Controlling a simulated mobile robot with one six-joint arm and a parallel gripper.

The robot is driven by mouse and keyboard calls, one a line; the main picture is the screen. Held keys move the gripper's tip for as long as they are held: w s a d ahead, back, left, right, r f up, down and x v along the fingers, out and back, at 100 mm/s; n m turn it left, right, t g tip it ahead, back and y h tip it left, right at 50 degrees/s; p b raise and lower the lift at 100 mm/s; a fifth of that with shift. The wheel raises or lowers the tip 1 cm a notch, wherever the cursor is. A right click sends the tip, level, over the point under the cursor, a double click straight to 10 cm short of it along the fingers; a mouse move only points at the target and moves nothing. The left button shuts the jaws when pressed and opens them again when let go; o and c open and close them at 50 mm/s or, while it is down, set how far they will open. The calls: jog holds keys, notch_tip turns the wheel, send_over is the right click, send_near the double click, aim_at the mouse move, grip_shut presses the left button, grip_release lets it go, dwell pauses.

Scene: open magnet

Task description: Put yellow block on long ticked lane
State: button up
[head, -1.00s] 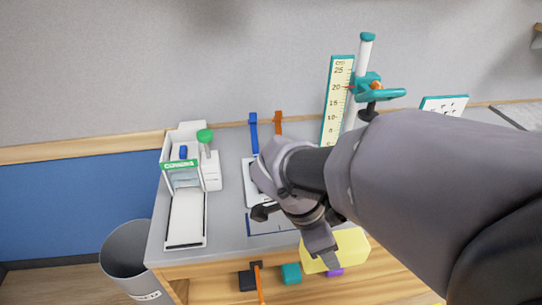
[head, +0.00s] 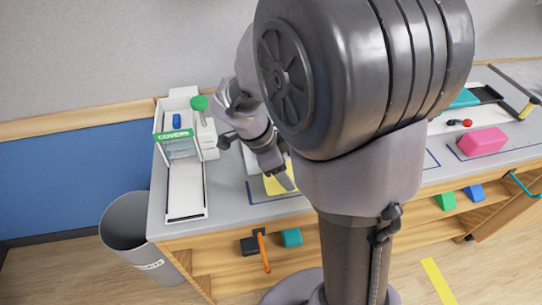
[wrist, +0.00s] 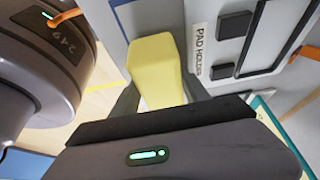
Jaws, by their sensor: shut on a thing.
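My gripper (head: 258,166) is shut on the yellow block (head: 279,183) above the front left part of the grey bench. In the wrist view the yellow block (wrist: 155,62) sits between the fingers of my gripper (wrist: 160,95), its far end pointing away from the palm. In the head view my arm hides part of the block. A blue outline (head: 262,200) shows on the bench beside and below the block. I cannot tell if it is the long ticked lane; no ticks are clear, and my arm covers much of the bench.
A white dispenser with a tray (head: 186,190) stands left of my gripper. A pink block (head: 482,142) lies far right. A grey bin (head: 128,225) stands on the floor. The wrist view shows a pad holder (wrist: 225,45) close by the block.

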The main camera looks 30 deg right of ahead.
jog(key=shift+f, duration=0.4)
jog(key=shift+f, duration=0.25)
jog(key=o, duration=1.3)
jog(key=shift+r, duration=0.1)
jog(key=shift+r, duration=0.1)
